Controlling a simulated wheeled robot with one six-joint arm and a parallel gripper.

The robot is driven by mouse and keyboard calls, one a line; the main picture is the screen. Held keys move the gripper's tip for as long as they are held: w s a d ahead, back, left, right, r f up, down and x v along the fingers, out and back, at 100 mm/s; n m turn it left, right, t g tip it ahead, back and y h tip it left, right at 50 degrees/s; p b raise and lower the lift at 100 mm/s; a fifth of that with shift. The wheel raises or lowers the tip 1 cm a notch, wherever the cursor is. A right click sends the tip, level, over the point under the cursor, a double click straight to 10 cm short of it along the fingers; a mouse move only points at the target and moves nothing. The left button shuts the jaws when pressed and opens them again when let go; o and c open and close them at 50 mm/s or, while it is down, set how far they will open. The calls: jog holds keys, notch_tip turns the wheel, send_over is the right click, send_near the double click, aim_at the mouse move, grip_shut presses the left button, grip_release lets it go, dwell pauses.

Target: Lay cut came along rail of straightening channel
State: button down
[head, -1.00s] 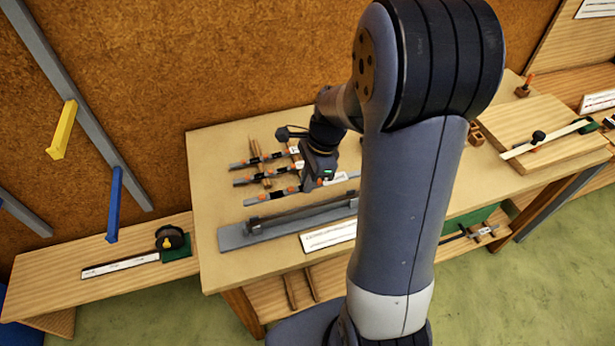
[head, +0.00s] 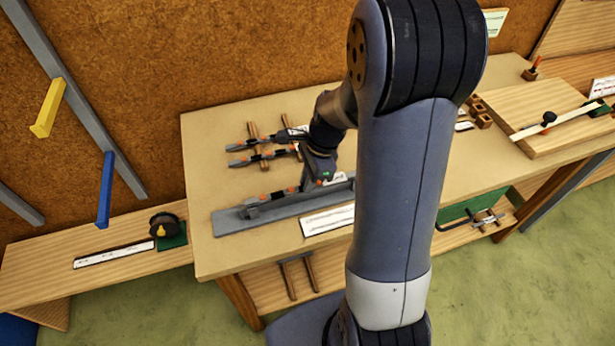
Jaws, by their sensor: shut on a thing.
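The straightening channel (head: 232,221) is a long grey bar with a raised rail, lying near the front of the workbench. My gripper (head: 309,185) is shut on a cut came (head: 270,197), a grey strip with dark and orange bands. The came lies lengthwise over the channel's rail, roughly parallel to it. Whether it touches the rail cannot be told. My arm hides the right end of the channel and perhaps of the came. Two similar cames, an upper one (head: 238,145) and a lower one (head: 240,161), lie across wooden sticks behind the channel.
A white printed card (head: 328,221) lies in front of the channel. A wooden board (head: 520,108) with a pale strip on it stands at the right. The bench top left of the channel is clear.

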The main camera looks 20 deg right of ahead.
jog(key=shift+f, duration=0.4)
dwell(0.4)
jog(key=c, duration=1.3)
grip_release()
jog(key=v, duration=1)
jog(key=shift+d+r+b, duration=0.1)
jog(key=shift+r+b, duration=0.25)
jog(key=shift+f, duration=0.1)
jog(key=x, duration=1)
jog(key=shift+f, duration=0.2)
jog(key=shift+r+p, duration=0.15)
jog(key=shift+p, duration=0.2)
